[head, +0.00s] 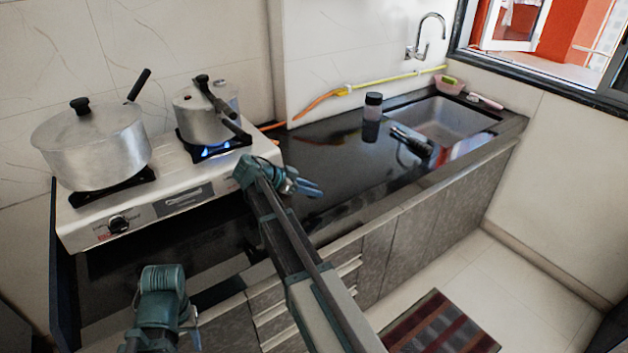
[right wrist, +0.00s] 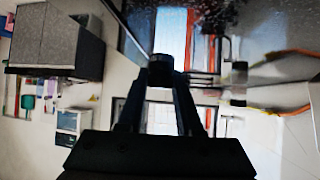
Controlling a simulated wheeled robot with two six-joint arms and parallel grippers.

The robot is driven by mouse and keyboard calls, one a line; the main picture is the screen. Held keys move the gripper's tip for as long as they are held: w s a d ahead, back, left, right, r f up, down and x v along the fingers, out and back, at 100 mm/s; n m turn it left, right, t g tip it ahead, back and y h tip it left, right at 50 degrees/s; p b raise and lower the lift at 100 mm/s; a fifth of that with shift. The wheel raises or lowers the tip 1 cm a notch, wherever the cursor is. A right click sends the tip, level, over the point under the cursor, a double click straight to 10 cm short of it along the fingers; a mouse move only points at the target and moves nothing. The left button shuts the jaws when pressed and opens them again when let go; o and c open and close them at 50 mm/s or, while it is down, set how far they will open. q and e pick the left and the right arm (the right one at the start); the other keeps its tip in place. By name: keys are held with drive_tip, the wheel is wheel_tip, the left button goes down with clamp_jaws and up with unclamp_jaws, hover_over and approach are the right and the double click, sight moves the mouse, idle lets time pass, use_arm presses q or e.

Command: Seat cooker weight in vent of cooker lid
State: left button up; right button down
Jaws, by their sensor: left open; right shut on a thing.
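The pressure cooker (head: 203,122) stands on the right burner over a blue flame. Its lid (head: 188,97) is on, with a long black handle pointing to the front right; I cannot make out the vent clearly. My right gripper (head: 312,189) is over the black counter, right of the stove and apart from the cooker. In the right wrist view it (right wrist: 160,85) is shut on a small dark round thing, seemingly the cooker weight (right wrist: 160,68). My left gripper (head: 192,328) is low at the bottom left, in front of the counter, open, mostly hidden by its wrist.
A large lidded pot (head: 92,150) stands on the left burner of the stove (head: 180,190). A dark-capped jar (head: 373,108), a black object (head: 411,141) and the sink (head: 450,118) are farther right. An orange-yellow hose runs along the wall. The counter between stove and jar is clear.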

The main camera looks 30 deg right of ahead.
drive_tip(key=s+a, duration=0.4)
drive_tip(key=s, duration=0.1)
drive_tip(key=s+a+r, duration=0.1)
drive_tip(key=s+a, duration=0.1)
drive_tip(key=s, duration=0.1)
drive_tip(key=shift+s+a+p, duration=0.15)
drive_tip(key=shift+a+p, duration=0.1)
drive_tip(key=shift+p, duration=0.15)
